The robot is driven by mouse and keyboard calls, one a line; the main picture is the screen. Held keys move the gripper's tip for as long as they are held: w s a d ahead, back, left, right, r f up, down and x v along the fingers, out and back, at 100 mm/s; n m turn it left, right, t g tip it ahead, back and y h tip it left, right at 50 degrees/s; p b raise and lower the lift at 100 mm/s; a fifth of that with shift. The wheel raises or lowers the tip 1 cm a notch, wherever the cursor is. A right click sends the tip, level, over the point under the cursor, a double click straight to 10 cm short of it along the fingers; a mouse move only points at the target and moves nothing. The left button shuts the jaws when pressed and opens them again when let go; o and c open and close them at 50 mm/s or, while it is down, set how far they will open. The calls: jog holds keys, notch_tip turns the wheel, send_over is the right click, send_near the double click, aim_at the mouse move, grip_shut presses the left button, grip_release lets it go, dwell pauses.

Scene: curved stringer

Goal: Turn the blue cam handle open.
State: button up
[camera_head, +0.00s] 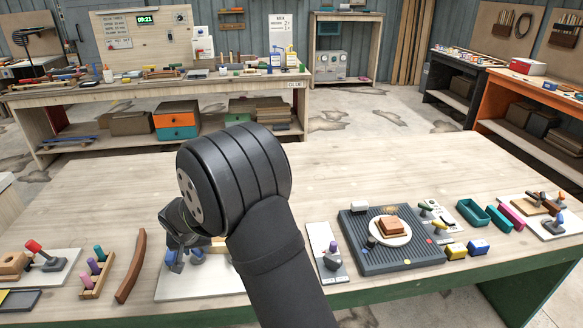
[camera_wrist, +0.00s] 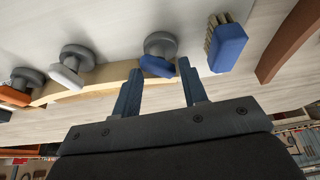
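The blue cam handle (camera_wrist: 158,67) sits on a round grey cam against the edge of a pale curved wooden strip (camera_wrist: 98,86). My gripper (camera_wrist: 159,74) is open, with its two fingertips on either side of the blue handle in the wrist view. I cannot tell whether either finger touches it. A white cam handle (camera_wrist: 67,77) and an orange one (camera_wrist: 14,96) are on further grey cams along the strip. In the head view my gripper (camera_head: 184,256) is low over a pale board (camera_head: 205,286), and my arm hides most of the strip.
A blue brush (camera_wrist: 228,46) lies close beside the right finger in the wrist view. A brown curved wooden piece (camera_head: 130,266) lies left of the board. A block with coloured pegs (camera_head: 96,273) is further left. A grey ribbed tray (camera_head: 385,262) with a plate stands right.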

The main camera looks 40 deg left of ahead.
jog(key=shift+m, duration=0.3)
jog(key=v, duration=1.7)
jog(key=w+a+g+h, duration=0.3)
jog(key=w+a, duration=0.2)
notch_tip(320, 180, down, 10)
jog(key=shift+w+a+r, duration=0.1)
jog(key=shift+a+r, duration=0.05)
jog(key=shift+r, duration=0.05)
notch_tip(320, 180, up, 10)
jog(key=w+d+r+m+t, duration=0.1)
jog(key=w+d+r, duration=0.1)
jog(key=w+d, duration=0.6)
jog(key=w+d+r+m+t, duration=0.1)
jog(key=w+d+r, duration=0.2)
jog(key=w+d, duration=0.6)
jog(key=w, duration=0.6)
jog(key=shift+r+t+h, duration=0.15)
jog(key=shift+t+h, duration=0.15)
